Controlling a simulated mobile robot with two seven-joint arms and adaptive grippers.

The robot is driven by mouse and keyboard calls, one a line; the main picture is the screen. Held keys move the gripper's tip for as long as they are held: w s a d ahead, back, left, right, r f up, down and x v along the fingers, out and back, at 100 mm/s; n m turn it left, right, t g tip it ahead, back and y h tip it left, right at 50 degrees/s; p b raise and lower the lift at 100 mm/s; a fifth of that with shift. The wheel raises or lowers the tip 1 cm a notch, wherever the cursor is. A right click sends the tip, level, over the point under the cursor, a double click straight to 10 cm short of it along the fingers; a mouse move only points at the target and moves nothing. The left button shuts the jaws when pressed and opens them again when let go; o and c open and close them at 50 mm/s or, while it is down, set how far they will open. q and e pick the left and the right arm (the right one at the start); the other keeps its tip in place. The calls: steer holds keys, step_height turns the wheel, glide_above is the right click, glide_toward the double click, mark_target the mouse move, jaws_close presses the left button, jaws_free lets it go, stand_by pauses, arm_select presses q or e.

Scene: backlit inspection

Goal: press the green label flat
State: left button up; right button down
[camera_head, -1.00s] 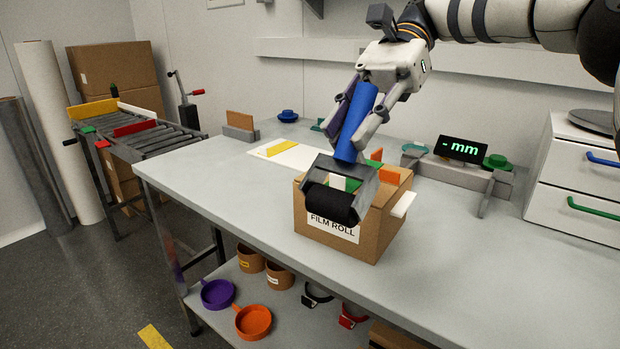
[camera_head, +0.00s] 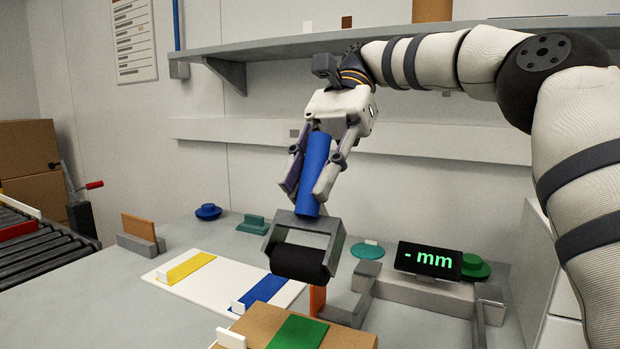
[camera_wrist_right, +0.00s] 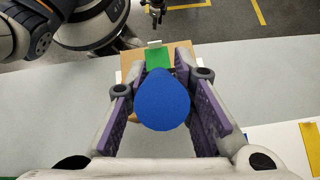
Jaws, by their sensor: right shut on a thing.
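The green label (camera_head: 298,333) lies on top of a cardboard box (camera_head: 247,322) at the bottom of the head view. It also shows in the right wrist view (camera_wrist_right: 158,61), partly hidden by the handle. My right gripper (camera_head: 308,205) is shut on the blue handle (camera_head: 315,165) of a hand roller. The roller's black cylinder (camera_head: 299,262) hangs tilted in its grey frame, above and apart from the label in the head view. A dark claw-like part, probably my left gripper (camera_wrist_right: 182,6), shows at the top edge of the right wrist view; its jaw state is unclear.
A white board (camera_head: 215,290) with yellow and blue strips lies left of the box. A grey stand with a "- mm" display (camera_head: 428,261) is at the right. A shelf (camera_head: 270,50) runs along the wall behind. Bare table is at the left.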

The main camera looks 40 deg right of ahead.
mark_target(304, 247)
steer(key=shift+s+r, duration=0.1)
steer(key=shift+r, duration=0.1)
step_height(304, 247, down, 7)
stand_by(0.6)
steer(key=shift+d+f, duration=0.1)
steer(key=shift+f, duration=0.5)
stand_by(0.7)
steer(key=shift+s+a, duration=0.2)
steer(key=shift+a, duration=0.35)
steer(key=shift+s+a, duration=0.1)
steer(key=shift+s+a, duration=0.2)
steer(key=shift+a, duration=0.2)
steer(key=shift+s+a, duration=0.1)
stand_by(0.3)
